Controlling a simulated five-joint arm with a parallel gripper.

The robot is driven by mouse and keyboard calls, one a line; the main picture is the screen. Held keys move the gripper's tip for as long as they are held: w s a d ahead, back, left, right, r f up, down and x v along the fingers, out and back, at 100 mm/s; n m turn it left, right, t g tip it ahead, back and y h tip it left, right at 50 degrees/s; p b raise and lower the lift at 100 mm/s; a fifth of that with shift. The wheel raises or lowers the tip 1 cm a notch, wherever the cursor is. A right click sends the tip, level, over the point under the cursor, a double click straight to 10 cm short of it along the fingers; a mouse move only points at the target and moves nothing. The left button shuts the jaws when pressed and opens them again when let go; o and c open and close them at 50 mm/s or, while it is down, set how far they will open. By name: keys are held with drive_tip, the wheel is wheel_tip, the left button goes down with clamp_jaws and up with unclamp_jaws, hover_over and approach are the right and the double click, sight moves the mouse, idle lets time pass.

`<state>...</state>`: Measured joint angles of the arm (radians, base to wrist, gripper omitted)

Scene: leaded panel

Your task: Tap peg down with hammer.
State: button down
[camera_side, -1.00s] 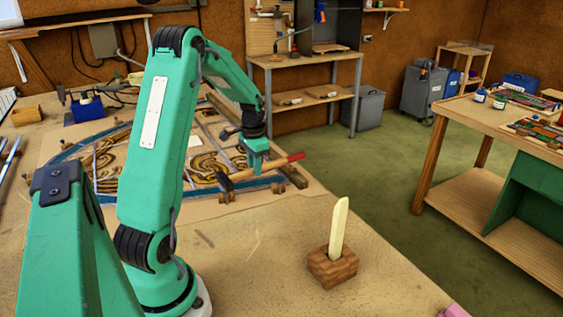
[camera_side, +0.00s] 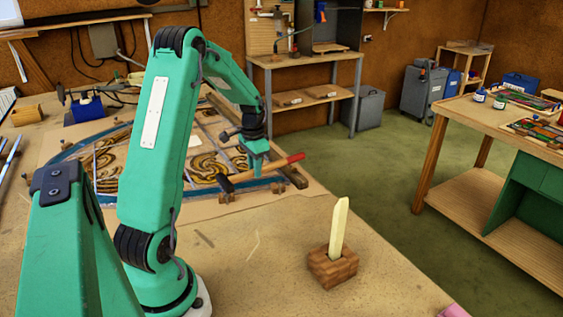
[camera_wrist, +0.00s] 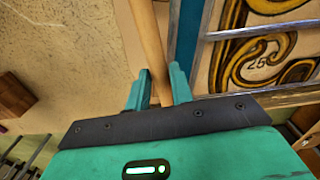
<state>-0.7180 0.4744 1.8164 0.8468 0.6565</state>
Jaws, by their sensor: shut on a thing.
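The hammer has a dark head (camera_side: 226,184), a wooden handle and a red grip end (camera_side: 296,158). My gripper (camera_side: 256,171) is shut on the wooden handle, between head and red end. In the wrist view the handle (camera_wrist: 149,40) runs between my two fingers (camera_wrist: 159,92); the head is out of that view. The pale yellow peg (camera_side: 339,226) stands up, slightly tilted, in a brown wooden block (camera_side: 333,270) near the table's front right. The peg is well apart from the hammer. The block's edge also shows at the left of the wrist view (camera_wrist: 12,95).
A leaded panel (camera_side: 105,165) lies on the table behind the hammer, with a wooden bar (camera_side: 288,171) at its right edge. Small wooden blocks (camera_side: 227,198) sit below the hammer. A pink item (camera_side: 455,311) is at the front edge.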

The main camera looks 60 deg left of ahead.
drive_tip(key=shift+r, duration=0.3)
drive_tip(key=shift+r, duration=2.4)
drive_tip(key=shift+w+d+r, duration=0.1)
drive_tip(key=shift+w+d, duration=0.25)
drive_tip(key=shift+d, duration=0.2)
drive_tip(key=w+d+r, duration=0.2)
drive_tip(key=d+r, duration=0.1)
drive_tip(key=d, duration=1.1)
drive_tip(key=w+d+r, duration=0.3)
drive_tip(key=d, duration=1.2)
drive_tip(key=shift+w+r+m, duration=0.15)
drive_tip(key=shift+m, duration=0.25)
